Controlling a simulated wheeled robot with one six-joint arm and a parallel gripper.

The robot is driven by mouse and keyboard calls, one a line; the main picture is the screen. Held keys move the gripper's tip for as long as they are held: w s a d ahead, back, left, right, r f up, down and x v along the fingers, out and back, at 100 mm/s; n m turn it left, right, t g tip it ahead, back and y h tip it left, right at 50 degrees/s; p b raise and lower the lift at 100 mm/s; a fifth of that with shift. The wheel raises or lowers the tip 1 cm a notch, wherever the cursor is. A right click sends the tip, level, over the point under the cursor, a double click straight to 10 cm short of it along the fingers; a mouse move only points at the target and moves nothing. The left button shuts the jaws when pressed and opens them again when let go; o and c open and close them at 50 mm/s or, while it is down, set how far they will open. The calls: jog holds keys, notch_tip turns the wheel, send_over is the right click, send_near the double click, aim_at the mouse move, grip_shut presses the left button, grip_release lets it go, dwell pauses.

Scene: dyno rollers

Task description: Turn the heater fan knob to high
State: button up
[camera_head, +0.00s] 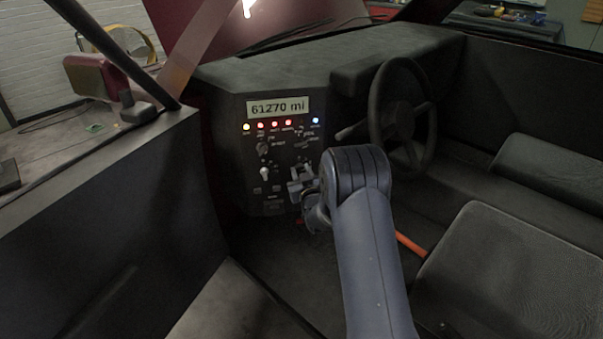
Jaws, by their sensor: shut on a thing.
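The dark dashboard panel (235,155) carries several small knobs and switches under a mileage display. My gripper (300,176) is at the panel's lower right, shut on a small knob there, which its fingers mostly hide. I take this to be the heater fan knob; its label and pointer setting are too small and covered to read. A dark round knob (262,148) and a pale knob (265,172) sit to the left of my gripper, apart from it.
The display (276,107) reads 61270 mi, with a row of lit lamps below. The steering wheel (398,115) stands right of the panel, with a stalk toward my arm. A seat (515,265) is at lower right. The door (100,220) is at left, an orange-red lever (411,244) lower down.

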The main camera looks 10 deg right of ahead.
jog(key=shift+f+b, duration=0.1)
jog(key=shift+b, duration=0.3)
jog(key=m+b, duration=0.1)
jog(key=b, duration=0.1)
jog(key=m+b, duration=0.1)
jog(key=b, duration=0.1)
jog(key=shift+f+m, duration=0.2)
jog(key=shift+m, duration=0.1)
jog(key=m+b, duration=0.3)
jog(key=b, duration=0.1)
jog(key=shift+d+r, duration=0.1)
jog(key=shift+r+m+b, duration=0.1)
jog(key=shift+m+b, duration=0.45)
jog(key=shift+m, duration=0.15)
jog(key=shift+r, duration=0.1)
jog(key=o, duration=1)
jog(key=shift+s, duration=0.1)
jog(key=s, duration=1)
jog(key=shift+s+d, duration=0.25)
jog(key=shift+s, duration=0.05)
